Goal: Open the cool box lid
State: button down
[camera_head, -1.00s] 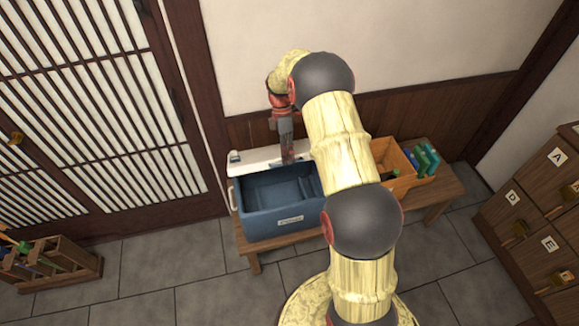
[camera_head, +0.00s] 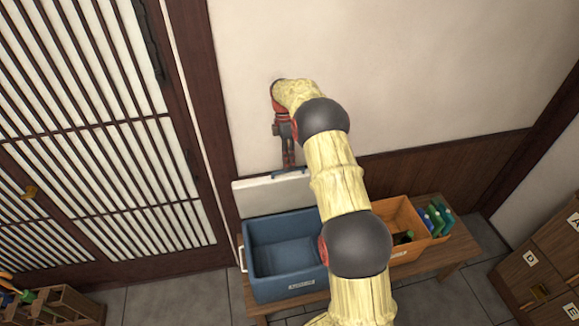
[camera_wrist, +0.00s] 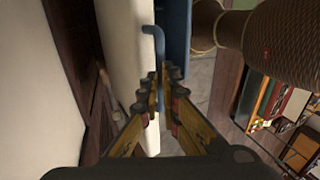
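The blue cool box (camera_head: 262,288) stands on a low bench, its empty inside in view in the head view. Its white lid (camera_head: 258,197) stands raised along the back of the box, near the wall. A blue handle (camera_head: 292,172) is at the lid's upper edge. My gripper (camera_head: 289,163) is at this handle, above and behind the box. My arm hides the right part of the lid.
An orange crate (camera_head: 412,247) with green and blue items stands right of the box on the wooden bench (camera_head: 455,258). The plaster wall (camera_head: 400,80) is close behind. A slatted door (camera_head: 90,150) is at left, labelled cabinets (camera_head: 545,270) at right.

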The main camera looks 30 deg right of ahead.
jog(key=x, duration=0.2)
jog(key=shift+w+f, duration=0.1)
jog(key=shift+f, duration=0.3)
jog(key=c, duration=1.7)
grip_release()
jog(key=shift+w+d, duration=0.1)
jog(key=shift+w, duration=0.1)
jog(key=shift+c, duration=0.2)
jog(key=shift+w+d+r, duration=0.1)
jog(key=shift+w+r, duration=0.15)
jog(key=shift+r, duration=0.25)
jog(key=shift+c, duration=0.8)
jog(key=v, duration=0.7)
jog(key=shift+r, duration=0.2)
